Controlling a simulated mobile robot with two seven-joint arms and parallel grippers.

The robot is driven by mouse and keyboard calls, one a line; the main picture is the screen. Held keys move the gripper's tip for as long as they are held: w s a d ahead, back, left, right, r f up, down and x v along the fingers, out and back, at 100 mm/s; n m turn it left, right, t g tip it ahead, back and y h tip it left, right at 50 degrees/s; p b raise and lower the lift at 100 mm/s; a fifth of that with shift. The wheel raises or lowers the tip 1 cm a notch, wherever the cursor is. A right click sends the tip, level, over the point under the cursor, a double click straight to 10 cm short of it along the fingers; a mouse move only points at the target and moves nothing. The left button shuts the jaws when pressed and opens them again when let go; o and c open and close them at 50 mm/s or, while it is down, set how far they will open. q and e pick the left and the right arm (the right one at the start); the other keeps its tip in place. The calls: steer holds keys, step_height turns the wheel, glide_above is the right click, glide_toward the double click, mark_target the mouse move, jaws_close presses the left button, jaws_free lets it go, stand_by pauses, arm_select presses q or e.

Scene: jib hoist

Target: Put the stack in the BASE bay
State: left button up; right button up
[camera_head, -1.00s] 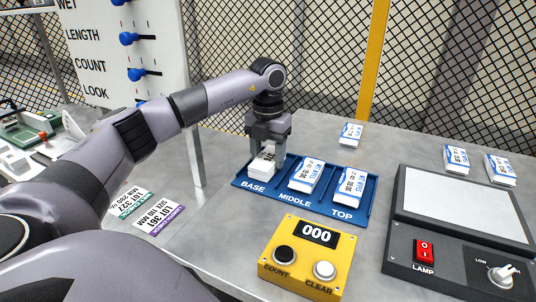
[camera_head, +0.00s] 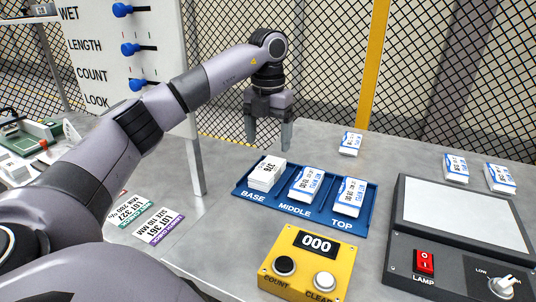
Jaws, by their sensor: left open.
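A white stack of cards (camera_head: 266,172) with a printed number on top lies in the BASE bay of the blue tray (camera_head: 327,225). The tray has three bays marked BASE, MIDDLE and TOP. My left gripper (camera_head: 268,145) is open and empty, above and a little behind the white stack, apart from it. A blue-and-white stack (camera_head: 307,183) lies in the MIDDLE bay, and another (camera_head: 349,196) lies in the TOP bay. My right gripper is not in view.
A yellow counter box (camera_head: 306,265) reading 000 stands in front of the tray. A lamp panel (camera_head: 465,215) stands at right. Three more blue-and-white packs (camera_head: 351,143) lie at the back. Lot cards (camera_head: 159,227) lie front left. A board post (camera_head: 195,165) stands left of the tray.

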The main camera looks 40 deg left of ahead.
arm_select(q)
steer(key=shift+r+p, duration=0.35)
steer(key=shift+r, duration=1.85)
